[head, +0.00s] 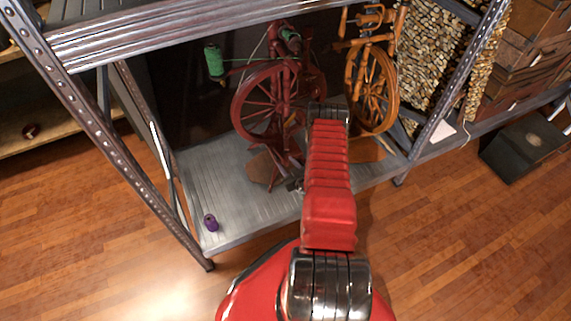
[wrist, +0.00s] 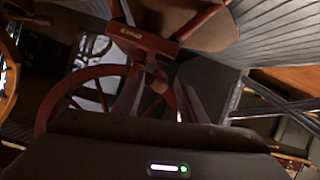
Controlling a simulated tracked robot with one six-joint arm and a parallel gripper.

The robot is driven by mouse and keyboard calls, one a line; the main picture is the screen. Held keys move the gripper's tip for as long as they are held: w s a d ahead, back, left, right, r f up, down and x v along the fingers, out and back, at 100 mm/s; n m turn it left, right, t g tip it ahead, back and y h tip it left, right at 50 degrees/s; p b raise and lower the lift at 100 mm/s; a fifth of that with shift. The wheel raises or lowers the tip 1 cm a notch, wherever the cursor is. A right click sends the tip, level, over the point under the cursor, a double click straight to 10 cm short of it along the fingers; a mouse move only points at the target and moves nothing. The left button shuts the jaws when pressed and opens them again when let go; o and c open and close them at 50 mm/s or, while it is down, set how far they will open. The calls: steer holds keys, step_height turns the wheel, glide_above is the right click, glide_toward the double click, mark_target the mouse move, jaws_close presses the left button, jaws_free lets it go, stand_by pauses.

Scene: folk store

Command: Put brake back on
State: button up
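A dark red spinning wheel (head: 268,105) stands on the metal shelf in the head view, with green thread at its top. Its red frame (wrist: 135,38) fills the middle of the wrist view, with a small rounded knob (wrist: 157,80) and the spoked wheel behind. I cannot pick out a separate brake piece in either view. My gripper shows only as a dark body (wrist: 165,150) with a small light, close to the red frame; its fingertips are hidden. In the head view my red arm reaches over the shelf and covers part of the wheel's right side.
An orange-brown spinning wheel (head: 370,85) stands just right of the red one. A green spool (head: 214,61) hangs at upper left. A purple spool (head: 210,222) sits at the shelf's front left corner. Metal posts (head: 115,130) frame the shelf (head: 205,165). Its left part is mostly clear.

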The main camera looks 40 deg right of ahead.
steer(key=shift+w+d+f, duration=0.1)
steer(key=shift+w+f, duration=0.05)
steer(key=shift+w, duration=0.35)
steer(key=shift+c, duration=0.7)
jaws_close()
